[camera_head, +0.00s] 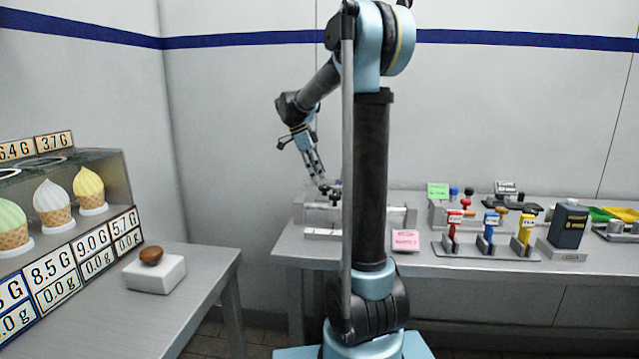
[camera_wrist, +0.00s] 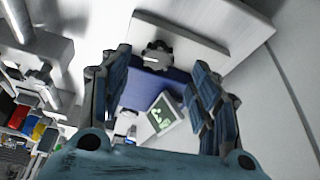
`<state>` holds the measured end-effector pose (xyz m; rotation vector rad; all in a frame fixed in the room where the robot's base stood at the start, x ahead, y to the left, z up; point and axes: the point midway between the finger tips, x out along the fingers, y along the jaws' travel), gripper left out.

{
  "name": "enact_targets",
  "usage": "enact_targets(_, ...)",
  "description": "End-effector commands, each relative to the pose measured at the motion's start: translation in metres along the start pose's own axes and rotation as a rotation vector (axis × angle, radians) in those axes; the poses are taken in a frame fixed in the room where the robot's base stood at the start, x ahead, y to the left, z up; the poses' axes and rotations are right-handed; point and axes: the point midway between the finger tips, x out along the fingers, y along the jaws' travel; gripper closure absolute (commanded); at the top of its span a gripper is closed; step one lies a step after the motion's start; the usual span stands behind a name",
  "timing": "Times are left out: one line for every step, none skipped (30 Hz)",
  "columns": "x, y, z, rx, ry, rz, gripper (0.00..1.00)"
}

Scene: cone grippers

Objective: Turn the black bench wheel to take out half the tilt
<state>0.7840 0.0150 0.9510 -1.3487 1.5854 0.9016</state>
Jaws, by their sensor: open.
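A black lobed wheel (camera_wrist: 157,57) shows in the wrist view, beyond my fingertips and roughly between them. It sits against a pale panel, with a dark blue block (camera_wrist: 150,88) just below it. My gripper (camera_wrist: 160,80) is open, its two blue-grey fingers apart with nothing between them. In the head view my gripper (camera_head: 320,182) points down over the left end of the back bench (camera_head: 300,258). A small dark part lies near its fingertips there, but my arm hides much of this spot. I cannot tell whether the fingers touch the wheel.
A pink note (camera_head: 405,241) is at the front edge.

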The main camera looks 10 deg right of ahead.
Motion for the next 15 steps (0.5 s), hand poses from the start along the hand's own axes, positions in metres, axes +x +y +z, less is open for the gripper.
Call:
enact_targets(-0.011,0.000,0.000,-0.002,0.000,-0.001,0.44)
enact_targets(-0.017,0.000,0.000,-0.002,0.000,0.000,0.44)
enact_targets(-0.024,0.000,0.000,-0.001,0.000,0.000,0.44)
enact_targets(-0.030,0.000,0.000,-0.001,0.000,0.000,0.44)
enact_targets(-0.035,0.000,0.000,-0.001,0.000,0.000,0.44)
enact_targets(-0.042,0.000,0.000,-0.001,0.000,0.000,0.44)
enact_targets(-0.046,0.000,0.000,-0.001,0.000,0.000,0.44)
enact_targets(-0.051,0.000,0.001,-0.002,0.000,0.000,0.44)
enact_targets(-0.056,-0.001,0.001,-0.002,0.000,0.000,0.44)
enact_targets(-0.059,-0.001,0.001,-0.002,0.000,0.000,0.44)
enact_targets(-0.062,-0.001,0.001,-0.001,0.000,0.000,0.44)
enact_targets(-0.066,-0.001,0.001,-0.001,0.000,0.000,0.44)
enact_targets(-0.068,-0.001,0.001,0.000,0.000,0.000,0.44)
enact_targets(-0.070,-0.001,0.001,0.000,0.000,0.000,0.44)
enact_targets(-0.071,-0.001,0.001,0.000,0.000,0.001,0.44)
